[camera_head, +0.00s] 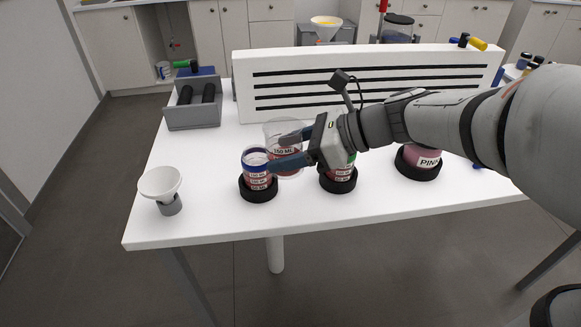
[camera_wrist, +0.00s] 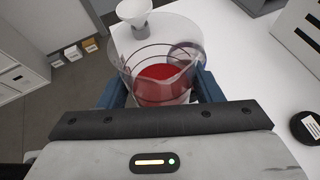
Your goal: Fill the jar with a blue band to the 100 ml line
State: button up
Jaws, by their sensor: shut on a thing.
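My gripper (camera_head: 284,151) is shut on a clear beaker (camera_head: 283,129) marked 150 ML. In the wrist view the beaker (camera_wrist: 160,42) stands between the fingers with red liquid (camera_wrist: 160,84) in it. The jar with a blue band (camera_head: 256,172) stands in a black ring holder near the table's front, just left of and in front of the beaker. It has several printed lines and a reddish lower part; its exact level is too small to tell. In the wrist view the jar shows only partly, behind the beaker's clear wall. I see no stream between them.
A green-banded jar (camera_head: 338,178) stands right of the blue-banded one, and a pink-labelled jar (camera_head: 419,163) farther right. A white funnel on a stand (camera_head: 161,184) is at the front left. A grey bin (camera_head: 194,113) and a slotted white panel (camera_head: 365,78) stand behind.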

jog(key=shift+s+f, duration=0.25)
jog(key=shift+s, duration=0.25)
jog(key=shift+d+r+p, duration=0.1)
jog(key=shift+p, duration=0.25)
jog(key=shift+w+a+f+g+h+p, duration=0.15)
jog(key=shift+f+h+p, duration=0.1)
jog(key=shift+f+p, duration=0.3)
jog(key=shift+f+g+h+p, duration=0.1)
jog(key=shift+f+h+p, duration=0.25)
jog(key=shift+f, duration=0.2)
jog(key=shift+w+a+f+g+h+p, duration=0.1)
jog(key=shift+f+g+h+p, duration=0.1)
jog(key=shift+f+p, duration=0.35)
jog(key=shift+w+a+r+m+g+h+p, duration=0.35)
jog(key=shift+h+p, duration=0.3)
jog(key=shift+p, duration=2.15)
jog(key=shift+w+a+r+m+g+h+p, duration=0.1)
jog(key=shift+a+r+m+g+h+p, duration=0.4)
jog(key=shift+p, duration=2.3)
jog(key=shift+w+d+r+h+p, duration=0.2)
jog(key=shift+h+p, duration=0.35)
jog(key=shift+p, duration=1.95)
jog(key=shift+s+r+m+g+h+p, duration=0.15)
jog(key=shift+r+m+g+h+p, duration=0.4)
jog(key=shift+p, duration=3.65)
jog(key=shift+r+g+h+p, duration=0.3)
jog(key=shift+g+h+p, duration=0.15)
jog(key=shift+h+p, duration=0.15)
